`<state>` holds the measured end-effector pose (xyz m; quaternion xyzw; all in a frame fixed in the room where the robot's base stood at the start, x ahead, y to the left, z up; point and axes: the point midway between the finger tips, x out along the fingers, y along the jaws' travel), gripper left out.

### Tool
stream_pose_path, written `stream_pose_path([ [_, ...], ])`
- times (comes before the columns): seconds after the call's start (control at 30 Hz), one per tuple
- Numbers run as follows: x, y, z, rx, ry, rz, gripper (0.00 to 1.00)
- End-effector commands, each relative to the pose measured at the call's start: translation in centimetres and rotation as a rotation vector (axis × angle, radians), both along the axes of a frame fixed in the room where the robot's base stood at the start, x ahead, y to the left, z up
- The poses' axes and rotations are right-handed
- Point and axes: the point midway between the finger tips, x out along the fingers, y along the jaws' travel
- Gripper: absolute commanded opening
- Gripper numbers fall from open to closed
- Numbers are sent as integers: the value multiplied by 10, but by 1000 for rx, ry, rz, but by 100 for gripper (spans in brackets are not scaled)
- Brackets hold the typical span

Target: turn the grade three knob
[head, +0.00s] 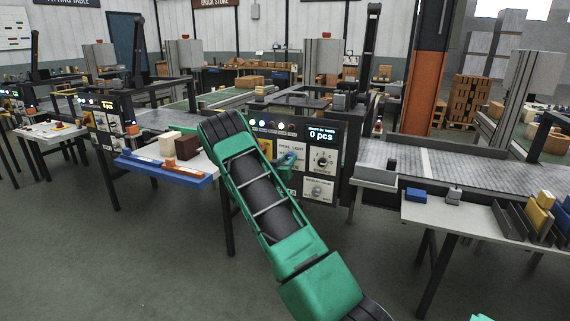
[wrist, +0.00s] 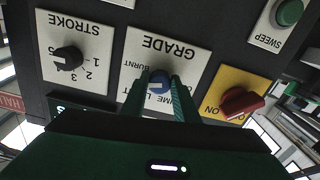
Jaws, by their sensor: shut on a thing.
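The grade knob is a small round blue knob (wrist: 158,83) with a pale pointer mark, on a white plate labelled GRADE that appears upside down in the wrist view. My gripper (wrist: 160,94) is shut on this knob, with one green finger on each side of it. The fingers hide parts of the small lettering around the knob, though "BURNT" shows in part. In the head view, my gripper (head: 285,168) is at the dark control panel (head: 338,141), and my green arm covers part of the panel's left side.
A black STROKE knob (wrist: 68,59) and a red switch (wrist: 241,103) on a yellow plate flank the grade plate. A green SWEEP button (wrist: 289,12) is farther off. In the head view, a blue-edged shelf (head: 165,171) with blocks is left of my arm, and a conveyor (head: 470,168) is right.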

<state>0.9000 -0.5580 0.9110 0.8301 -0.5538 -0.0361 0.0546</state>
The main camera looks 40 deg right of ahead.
Motion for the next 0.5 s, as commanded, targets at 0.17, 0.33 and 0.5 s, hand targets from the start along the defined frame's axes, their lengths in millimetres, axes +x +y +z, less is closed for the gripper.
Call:
stream_pose_path([
  [0.17,-7,-4,-4,34,-67,-14,5],
  [0.33,-6,-4,-4,51,-109,-14,5],
  [0.5,-6,-4,-4,57,-124,-14,5],
])
